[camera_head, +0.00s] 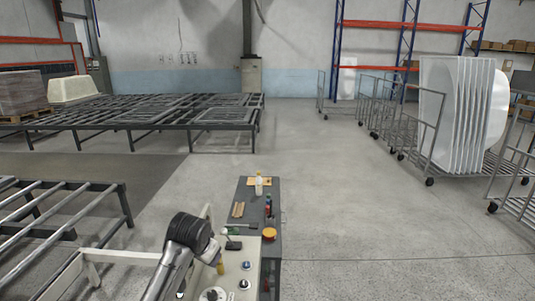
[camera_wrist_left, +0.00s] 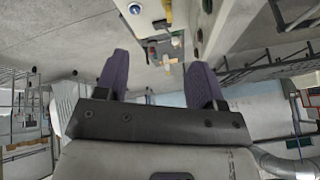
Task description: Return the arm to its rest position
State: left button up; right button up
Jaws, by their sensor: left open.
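My left gripper (camera_wrist_left: 158,78) shows in the left wrist view with its two purple fingers spread wide apart. Nothing is between the fingers. In the head view my left arm comes up from the bottom, left of the middle, and its fingers cannot be made out there. The wrist view looks upside down, with floor at the top. My right gripper is in neither view.
A narrow dark bench (camera_head: 262,207) stands just ahead, bearing a white bottle (camera_head: 259,186) and an orange round item (camera_head: 269,234). Roller racks (camera_head: 64,190) are at left. White bathtub shells (camera_head: 455,110) stand on a wire cart at right. Floor between is clear.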

pick_arm(q)
notch_tip(320, 180, up, 9)
jog(key=s+d+t, duration=0.1)
jog(key=s+t, duration=0.1)
jog(key=t, duration=0.2)
jog(key=s+n+t+h, duration=0.1)
jog(key=s+t, duration=0.1)
jog(key=s, duration=0.7)
jog(key=s+a+f+n+g, duration=0.1)
jog(key=s+a+f+g, duration=0.25)
jog(key=s+f, duration=1.5)
jog(key=s+a+f+n+g, duration=0.15)
jog(key=s+f+g, duration=0.35)
jog(key=s+f, duration=1.3)
jog(key=w+p+v, duration=0.2)
jog(key=p+v, duration=0.9)
jog(key=v, duration=0.1)
jog(key=w+d+r+p+v, duration=0.1)
jog(key=w+p+v, duration=0.1)
jog(key=p+v, duration=0.8)
jog(key=shift+p+v, duration=0.35)
jog(key=shift+v, duration=0.85)
jog(key=shift+w+m, duration=0.15)
jog(key=shift+m, duration=0.1)
